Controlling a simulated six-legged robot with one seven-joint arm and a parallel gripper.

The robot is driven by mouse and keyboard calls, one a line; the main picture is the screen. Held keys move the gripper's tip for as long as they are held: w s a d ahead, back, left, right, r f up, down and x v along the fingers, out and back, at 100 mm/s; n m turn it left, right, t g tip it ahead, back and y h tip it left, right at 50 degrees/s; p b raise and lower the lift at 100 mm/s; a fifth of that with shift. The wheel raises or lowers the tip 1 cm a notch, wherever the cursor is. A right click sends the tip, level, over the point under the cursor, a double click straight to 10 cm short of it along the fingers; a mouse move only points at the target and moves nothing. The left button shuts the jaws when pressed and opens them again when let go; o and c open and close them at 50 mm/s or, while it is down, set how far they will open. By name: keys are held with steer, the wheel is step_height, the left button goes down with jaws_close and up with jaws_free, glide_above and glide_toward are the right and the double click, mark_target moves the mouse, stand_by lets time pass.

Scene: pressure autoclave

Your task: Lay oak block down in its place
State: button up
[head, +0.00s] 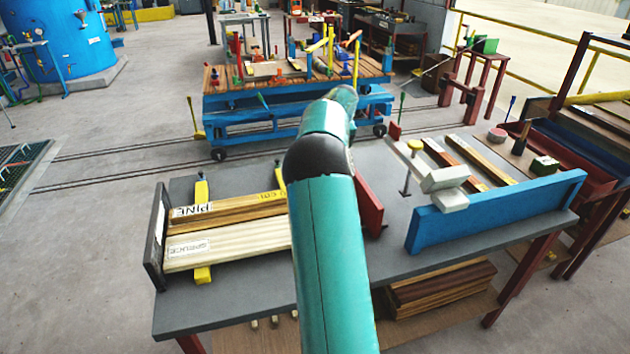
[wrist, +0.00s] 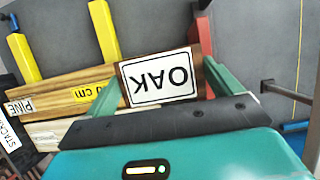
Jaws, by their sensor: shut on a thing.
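In the wrist view my gripper (wrist: 160,86) is shut on the oak block (wrist: 158,76), a brown piece with a white OAK label that reads upside down. The teal fingers stand on either side of it. In the head view my own arm hides the gripper and the oak block. A pine board (head: 228,212) and a paler spruce board (head: 225,246) lie side by side on yellow supports on the grey bench (head: 225,310). In the wrist view the pine board (wrist: 62,92) is left of the oak block. Whether the block touches anything beneath it I cannot tell.
A dark end plate (head: 155,238) stands left of the boards and a red plate (head: 369,205) right of them. A blue rail (head: 495,212), pale blocks (head: 445,184) and wooden strips (head: 485,160) occupy the bench's right part. A blue cart (head: 260,115) stands behind.

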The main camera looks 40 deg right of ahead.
steer(key=shift+w+a+f, duration=0.15)
steer(key=shift+a+f, duration=0.9)
steer(key=shift+f, duration=0.55)
steer(key=shift+w+a+f, duration=0.1)
steer(key=shift+a+f, duration=1)
steer(key=shift+f, duration=0.5)
steer(key=shift+w+a+f, duration=0.15)
steer(key=shift+a+f, duration=0.9)
steer(key=shift+f, duration=0.55)
steer(key=shift+f, duration=0.1)
steer(key=o, duration=0.9)
steer(key=shift+f, duration=0.1)
steer(key=shift+c, duration=0.2)
